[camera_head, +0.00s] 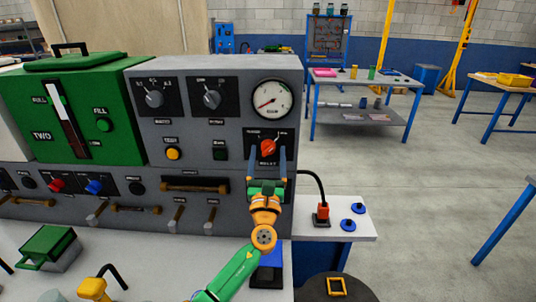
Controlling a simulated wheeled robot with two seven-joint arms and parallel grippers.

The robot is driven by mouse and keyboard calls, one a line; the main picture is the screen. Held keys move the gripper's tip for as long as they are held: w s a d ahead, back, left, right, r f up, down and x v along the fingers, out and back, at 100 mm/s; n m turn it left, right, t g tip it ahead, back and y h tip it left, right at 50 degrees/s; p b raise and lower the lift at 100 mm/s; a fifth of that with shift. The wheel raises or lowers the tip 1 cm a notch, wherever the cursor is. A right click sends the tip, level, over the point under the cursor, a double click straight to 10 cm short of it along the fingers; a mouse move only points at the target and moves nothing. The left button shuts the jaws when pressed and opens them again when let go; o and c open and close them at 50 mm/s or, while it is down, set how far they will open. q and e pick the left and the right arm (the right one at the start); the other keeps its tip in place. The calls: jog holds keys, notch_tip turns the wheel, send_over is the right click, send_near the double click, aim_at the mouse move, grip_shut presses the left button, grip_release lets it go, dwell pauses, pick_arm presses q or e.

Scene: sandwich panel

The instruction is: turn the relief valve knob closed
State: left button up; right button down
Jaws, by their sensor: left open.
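The relief valve knob (268,147) is a small red-orange knob on a black plate at the right end of the grey panel (215,70), below the round gauge (272,99). Its label reads roughly "RELIEF". My left gripper (267,164) is in front of the panel just below the knob, with its two fingers spread and pointing up on either side of the knob's lower part. I cannot tell whether the fingers touch the knob. The gripper's jaws hold nothing that I can see. My right gripper does not show.
A green tank box (120,105) stands left of the panel. A white side table (340,232) holds a red plug and blue discs.

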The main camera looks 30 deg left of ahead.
pick_arm(q)
jog(key=shift+s+d+r, duration=0.1)
jog(key=shift+s, duration=0.05)
jog(key=c, duration=0.6)
grip_shut()
